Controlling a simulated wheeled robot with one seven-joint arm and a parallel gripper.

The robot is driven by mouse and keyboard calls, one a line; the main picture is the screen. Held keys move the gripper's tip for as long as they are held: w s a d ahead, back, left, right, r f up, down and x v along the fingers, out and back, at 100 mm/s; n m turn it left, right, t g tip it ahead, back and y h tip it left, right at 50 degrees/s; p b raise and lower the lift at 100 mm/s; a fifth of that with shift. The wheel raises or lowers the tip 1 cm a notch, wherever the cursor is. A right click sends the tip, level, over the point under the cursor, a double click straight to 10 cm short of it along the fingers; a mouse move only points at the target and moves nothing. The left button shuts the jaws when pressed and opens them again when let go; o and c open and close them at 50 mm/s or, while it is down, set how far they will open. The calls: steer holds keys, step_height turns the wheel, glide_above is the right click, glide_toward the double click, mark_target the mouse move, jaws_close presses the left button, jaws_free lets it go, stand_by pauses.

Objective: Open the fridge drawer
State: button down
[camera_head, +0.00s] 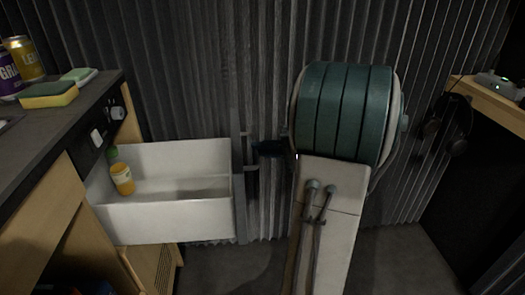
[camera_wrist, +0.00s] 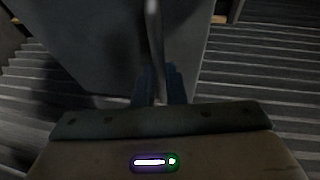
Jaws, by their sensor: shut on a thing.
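The fridge drawer (camera_head: 165,222) is a white open-topped box, pulled out from the counter on the left in the head view. Its dark grey front panel (camera_head: 239,190) faces right and also fills the upper part of the wrist view (camera_wrist: 110,45). A bar handle (camera_wrist: 153,30) runs along the panel. My gripper (camera_wrist: 160,95) is shut on this handle, with a finger on each side of it. In the head view my gripper (camera_head: 258,149) is dark and partly hidden at the panel.
A bottle (camera_head: 122,179) with orange contents and a green cap stands inside the drawer. Cans (camera_head: 24,58) and a sponge (camera_head: 48,94) are on the counter. A wooden shelf (camera_head: 495,100) with hanging headphones (camera_head: 457,140) is at the right. Corrugated dark wall runs behind.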

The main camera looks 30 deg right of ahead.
steer(key=shift+s+d, duration=0.25)
steer(key=shift+d, duration=0.1)
steer(key=c, duration=1.5)
jaws_free()
steer(key=shift+d, duration=0.15)
steer(key=p+v, duration=0.3)
steer(key=v, duration=1)
steer(key=shift+s, duration=0.35)
steer(key=shift+d, duration=0.1)
